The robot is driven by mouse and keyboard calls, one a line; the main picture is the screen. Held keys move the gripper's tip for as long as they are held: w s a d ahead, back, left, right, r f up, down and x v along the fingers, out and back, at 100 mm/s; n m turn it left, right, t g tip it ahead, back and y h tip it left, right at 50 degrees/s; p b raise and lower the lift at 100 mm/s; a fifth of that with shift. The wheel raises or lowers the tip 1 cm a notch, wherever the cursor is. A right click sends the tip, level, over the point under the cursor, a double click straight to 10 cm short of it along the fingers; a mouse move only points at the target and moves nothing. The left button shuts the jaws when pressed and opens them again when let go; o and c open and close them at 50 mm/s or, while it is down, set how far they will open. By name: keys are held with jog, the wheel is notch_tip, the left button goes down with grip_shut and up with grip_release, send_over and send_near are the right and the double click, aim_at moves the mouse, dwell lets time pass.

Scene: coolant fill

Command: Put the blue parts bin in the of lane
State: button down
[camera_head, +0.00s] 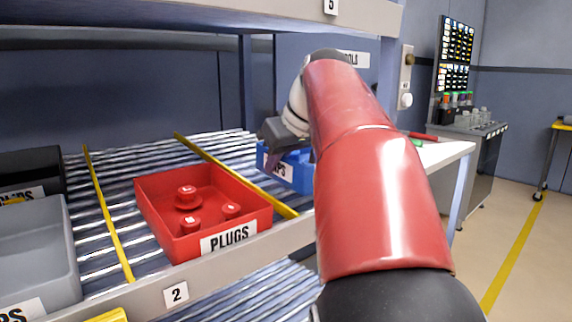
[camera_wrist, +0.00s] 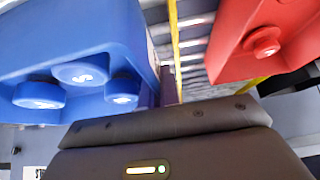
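The blue parts bin (camera_head: 301,172) is in the lane right of the second yellow divider, partly hidden behind my arm. Its white label is partly covered. In the wrist view the blue bin (camera_wrist: 92,32) fills the upper left, with several round blue parts in it. My gripper (camera_head: 270,163) is at the bin's left wall. A dark finger (camera_wrist: 170,86) stands close along the outside of that wall; the other finger is hard to make out against the blue. I cannot tell whether the fingers press on the wall, or whether the bin rests on the rollers.
A red PLUGS bin (camera_head: 160,195) with red parts sits in the lane left of the divider (camera_head: 232,172). A grey bin (camera_head: 35,250) and a black bin (camera_head: 35,165) stand further left. The shelf's front rail (camera_head: 215,272) is below, and an upper shelf beam (camera_head: 200,15) is overhead.

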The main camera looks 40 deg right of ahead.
jog(key=shift+w+a+f+b, duration=0.1)
jog(key=shift+w+f+b, duration=0.1)
jog(key=shift+w, duration=0.4)
jog(key=shift+w+f+b, duration=0.2)
jog(key=shift+w, duration=0.4)
jog(key=shift+f+b, duration=0.7)
jog(key=shift+f, duration=0.2)
jog(key=c, duration=1.6)
grip_release()
jog(key=shift+o, duration=0.2)
jog(key=p+v, duration=0.1)
jog(key=v, duration=0.6)
jog(key=shift+s+r, duration=0.25)
jog(key=shift+r, duration=0.05)
